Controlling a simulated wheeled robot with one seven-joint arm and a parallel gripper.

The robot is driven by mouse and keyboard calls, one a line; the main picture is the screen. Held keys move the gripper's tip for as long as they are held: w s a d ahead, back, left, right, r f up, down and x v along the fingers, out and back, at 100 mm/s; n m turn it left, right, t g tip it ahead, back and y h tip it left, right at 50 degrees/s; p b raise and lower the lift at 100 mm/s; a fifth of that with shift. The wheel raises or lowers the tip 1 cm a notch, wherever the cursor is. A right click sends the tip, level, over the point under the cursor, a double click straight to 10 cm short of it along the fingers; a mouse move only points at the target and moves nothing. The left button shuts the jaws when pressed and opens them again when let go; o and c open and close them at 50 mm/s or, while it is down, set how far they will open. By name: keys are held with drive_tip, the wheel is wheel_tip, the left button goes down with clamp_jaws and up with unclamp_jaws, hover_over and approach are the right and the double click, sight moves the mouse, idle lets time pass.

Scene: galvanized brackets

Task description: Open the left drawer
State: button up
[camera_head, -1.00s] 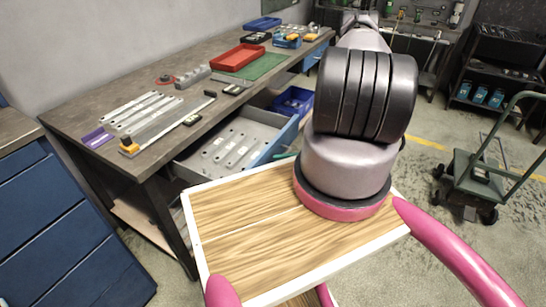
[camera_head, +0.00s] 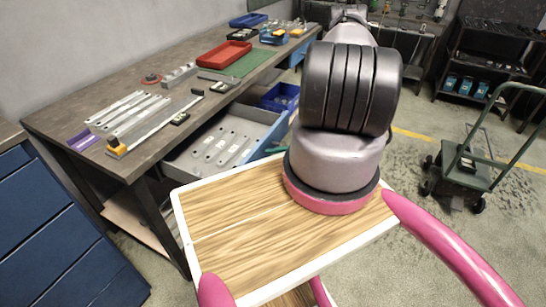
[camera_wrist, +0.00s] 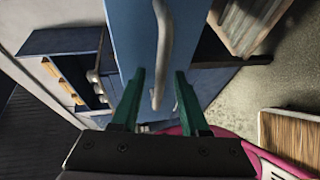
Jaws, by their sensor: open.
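The left drawer (camera_head: 268,118) under the workbench stands pulled out, with a grey inside and a blue front edge. Several metal brackets (camera_head: 225,148) lie in it. In the wrist view, a blue drawer front (camera_wrist: 133,35) carries a curved grey bar handle (camera_wrist: 163,45). My gripper (camera_wrist: 159,75) has two green fingers, spread open. The handle's lower end shows between them, with a gap on each side. I cannot tell how deep the handle sits between the fingers. In the head view my arm hides most of the gripper.
The workbench (camera_head: 75,105) holds metal bars, a red tray (camera_head: 222,54) and a green mat (camera_head: 250,64). A blue bin (camera_head: 279,97) sits beyond the drawer. Blue cabinets (camera_head: 45,235) stand at left, a green cart (camera_head: 468,165) at right.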

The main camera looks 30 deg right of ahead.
drive_tip(key=v, duration=1)
drive_tip(key=w+a+r+n+g+h, duration=0.1)
drive_tip(key=w+a+r+n+g, duration=0.15)
drive_tip(key=r+n, duration=0.6)
drive_tip(key=w+a+r+n+g+h, duration=0.1)
drive_tip(key=w+a+r+n+g, duration=0.3)
drive_tip(key=r, duration=0.7)
drive_tip(key=w+r+n+g+h, duration=0.2)
drive_tip(key=r+n, duration=0.5)
drive_tip(key=r, duration=0.3)
drive_tip(key=s+a+r+n+t+h, duration=0.2)
drive_tip(key=s+a+r+n, duration=0.2)
drive_tip(key=r+n, duration=0.2)
drive_tip(key=s+a+r+n+t+h, duration=0.3)
drive_tip(key=r+n, duration=0.4)
drive_tip(key=r, duration=0.3)
drive_tip(key=s+a+r+n+t+h, duration=0.2)
drive_tip(key=s+a+r+n, duration=0.2)
drive_tip(key=r, duration=0.5)
drive_tip(key=s+n, duration=0.1)
drive_tip(key=n, duration=0.1)
drive_tip(key=shift+a+n+h, duration=0.3)
drive_tip(key=shift+a+n, duration=0.05)
drive_tip(key=shift+t, duration=0.25)
idle(0.8)
